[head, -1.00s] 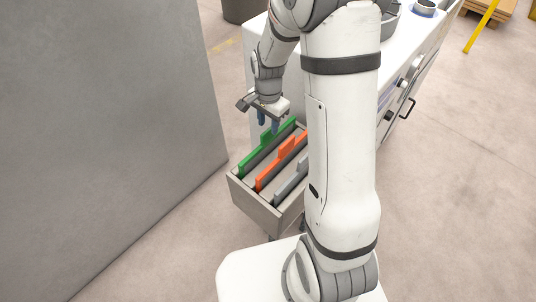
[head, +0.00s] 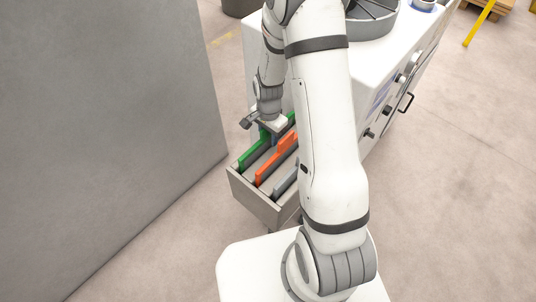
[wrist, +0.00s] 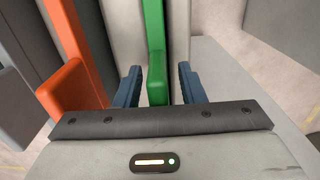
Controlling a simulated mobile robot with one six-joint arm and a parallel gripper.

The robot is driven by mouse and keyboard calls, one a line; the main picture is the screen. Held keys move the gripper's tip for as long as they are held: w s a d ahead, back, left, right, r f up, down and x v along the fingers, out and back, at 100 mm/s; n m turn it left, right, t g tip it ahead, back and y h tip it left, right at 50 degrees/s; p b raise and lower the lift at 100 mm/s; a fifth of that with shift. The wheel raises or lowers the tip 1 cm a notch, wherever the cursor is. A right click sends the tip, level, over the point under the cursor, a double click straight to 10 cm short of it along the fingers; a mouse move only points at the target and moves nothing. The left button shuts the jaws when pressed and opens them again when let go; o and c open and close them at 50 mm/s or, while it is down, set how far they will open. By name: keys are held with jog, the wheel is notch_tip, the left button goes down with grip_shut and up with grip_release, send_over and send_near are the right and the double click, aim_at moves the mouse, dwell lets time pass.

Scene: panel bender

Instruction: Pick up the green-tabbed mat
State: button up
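The green-tabbed mat (head: 250,160) stands on edge in the left slot of a grey bin in the head view. Its green tab (wrist: 154,60) runs up the middle of the wrist view. My gripper (wrist: 160,85) is open, with one blue finger on each side of the green tab. A gap shows between each finger and the tab. In the head view my gripper (head: 268,138) is low over the far part of the mat, and its fingertips are mostly hidden.
The bin (head: 258,207) also holds an orange-tabbed mat (head: 270,170) beside the green one and a grey-tabbed mat (head: 284,182). In the wrist view the orange tab (wrist: 75,90) is close to the left finger. A large grey panel (head: 100,130) stands left; a white machine (head: 375,70) stands behind.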

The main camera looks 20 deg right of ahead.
grip_shut()
jog(key=shift+r, duration=0.15)
dwell(0.5)
notch_tip(320, 180, up, 28)
jog(key=b, duration=0.2)
dwell(0.6)
